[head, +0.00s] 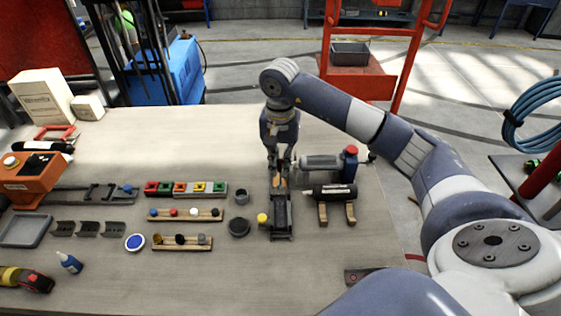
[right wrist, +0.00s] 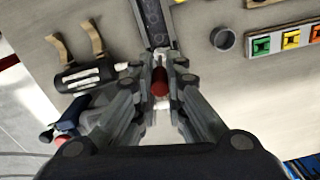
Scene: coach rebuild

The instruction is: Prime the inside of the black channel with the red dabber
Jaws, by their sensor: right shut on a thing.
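The black channel (head: 281,216) lies lengthwise on the workbench, right of centre; it also shows at the top of the right wrist view (right wrist: 151,18). My right gripper (head: 279,168) is over the channel's far end, pointing down. In the right wrist view my right gripper (right wrist: 160,78) is shut on the red dabber (right wrist: 160,86), whose red end shows between the fingers. The dabber's tip is hidden, so I cannot tell whether it touches the channel. My left gripper is not in view.
A dark cylinder on wooden cradles (head: 332,192) and a grey tool with a red cap (head: 350,152) lie close to the right. A small dark cup (head: 241,196), a black disc (head: 239,227) and a yellow-capped item (head: 262,218) stand left. The front of the bench (head: 190,285) is mostly clear.

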